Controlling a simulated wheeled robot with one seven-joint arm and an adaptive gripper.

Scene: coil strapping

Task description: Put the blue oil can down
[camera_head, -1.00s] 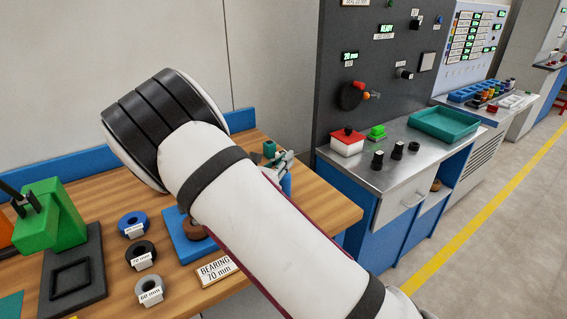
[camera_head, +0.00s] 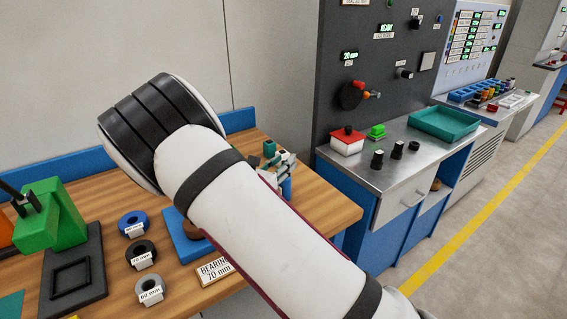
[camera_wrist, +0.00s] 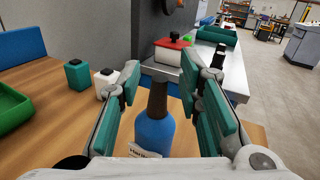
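The blue oil can (camera_wrist: 154,134) with a dark brown spout stands upright in the wrist view, between the fingers of my gripper (camera_wrist: 162,78). The fingers are spread, with space showing on both sides of the can's neck. The can's base is hidden by the gripper body, so its contact with the table cannot be seen. In the head view, a small part of the blue can (camera_head: 287,187) shows beside my gripper (camera_head: 276,174), near the right end of the wooden table (camera_head: 325,207). My arm hides much of that area.
A teal canister (camera_wrist: 78,75) and a white bottle (camera_wrist: 105,82) stand left of the gripper. A green tray (camera_wrist: 12,100) lies farther left. A metal counter with a red-lidded box (camera_head: 347,141) adjoins on the right. Bearing rings (camera_head: 140,253) lie at the table's front left.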

